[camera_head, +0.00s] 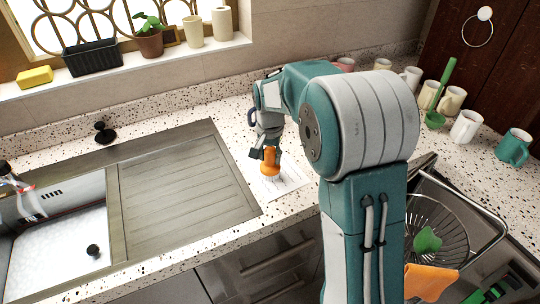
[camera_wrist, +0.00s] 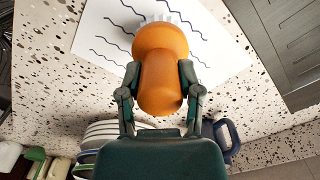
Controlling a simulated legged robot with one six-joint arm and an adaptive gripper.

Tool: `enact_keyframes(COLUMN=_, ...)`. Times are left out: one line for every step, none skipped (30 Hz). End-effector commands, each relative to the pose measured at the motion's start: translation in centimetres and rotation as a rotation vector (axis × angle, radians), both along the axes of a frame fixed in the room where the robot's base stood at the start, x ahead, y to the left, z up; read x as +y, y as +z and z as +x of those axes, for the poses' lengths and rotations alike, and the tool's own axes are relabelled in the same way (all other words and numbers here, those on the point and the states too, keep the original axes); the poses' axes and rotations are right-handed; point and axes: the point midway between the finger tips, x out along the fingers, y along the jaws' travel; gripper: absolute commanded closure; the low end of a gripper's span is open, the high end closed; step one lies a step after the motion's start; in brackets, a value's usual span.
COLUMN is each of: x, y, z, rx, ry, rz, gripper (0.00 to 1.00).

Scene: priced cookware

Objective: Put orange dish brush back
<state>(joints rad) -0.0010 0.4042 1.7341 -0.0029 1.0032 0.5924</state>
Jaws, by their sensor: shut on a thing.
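The orange dish brush (camera_head: 270,163) is upright at the paper sheet on the counter, right of the drainboard. In the wrist view the brush (camera_wrist: 160,50) shows its rounded orange body, with pale bristles at the far end over the paper. My gripper (camera_head: 264,153) is shut on the brush from above. In the wrist view the fingers of my gripper (camera_wrist: 161,98) press on both sides of its handle. The white sheet (camera_head: 293,184) has dark wavy lines. I cannot tell whether the bristles touch it.
A ribbed drainboard (camera_head: 180,185) and foamy sink (camera_head: 55,250) lie to the left. A black basket (camera_head: 92,57), yellow sponge (camera_head: 35,77) and potted plant (camera_head: 149,40) stand on the sill. Several mugs (camera_head: 466,126) are at the right. A wire basket (camera_head: 438,222) is at lower right.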

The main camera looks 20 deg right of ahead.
Motion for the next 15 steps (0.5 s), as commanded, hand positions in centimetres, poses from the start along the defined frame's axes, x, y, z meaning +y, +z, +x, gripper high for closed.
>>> enact_keyframes(x=0.01, y=-0.07, z=0.01, rx=0.0, ry=0.0, rz=0.0, gripper=1.0)
enact_keyframes(x=0.01, y=-0.16, z=0.0, rx=0.0, ry=0.0, rz=0.0, gripper=1.0)
enact_keyframes(x=0.01, y=-0.16, z=0.0, rx=0.0, ry=0.0, rz=0.0, gripper=0.41)
enact_keyframes(x=0.01, y=-0.15, z=0.0, rx=0.0, ry=0.0, rz=0.0, gripper=0.27)
enact_keyframes(x=0.01, y=-0.14, z=0.0, rx=0.0, ry=0.0, rz=0.0, gripper=0.2)
enact_keyframes(x=0.01, y=-0.14, z=0.0, rx=0.0, ry=0.0, rz=0.0, gripper=0.2)
enact_keyframes(x=0.01, y=-0.13, z=0.0, rx=0.0, ry=0.0, rz=0.0, gripper=0.2)
enact_keyframes(x=0.01, y=-0.13, z=0.0, rx=0.0, ry=0.0, rz=0.0, gripper=0.2)
enact_keyframes(x=0.01, y=-0.13, z=0.0, rx=0.0, ry=0.0, rz=0.0, gripper=0.2)
enact_keyframes(x=0.01, y=-0.13, z=0.0, rx=0.0, ry=0.0, rz=0.0, gripper=0.2)
enact_keyframes(x=0.01, y=-0.13, z=0.0, rx=0.0, ry=0.0, rz=0.0, gripper=0.2)
enact_keyframes(x=0.01, y=-0.12, z=0.0, rx=0.0, ry=0.0, rz=0.0, gripper=0.2)
enact_keyframes(x=0.01, y=-0.12, z=0.0, rx=0.0, ry=0.0, rz=0.0, gripper=0.2)
enact_keyframes(x=0.01, y=-0.12, z=0.0, rx=0.0, ry=0.0, rz=0.0, gripper=0.2)
enact_keyframes(x=0.01, y=-0.12, z=0.0, rx=0.0, ry=0.0, rz=0.0, gripper=0.2)
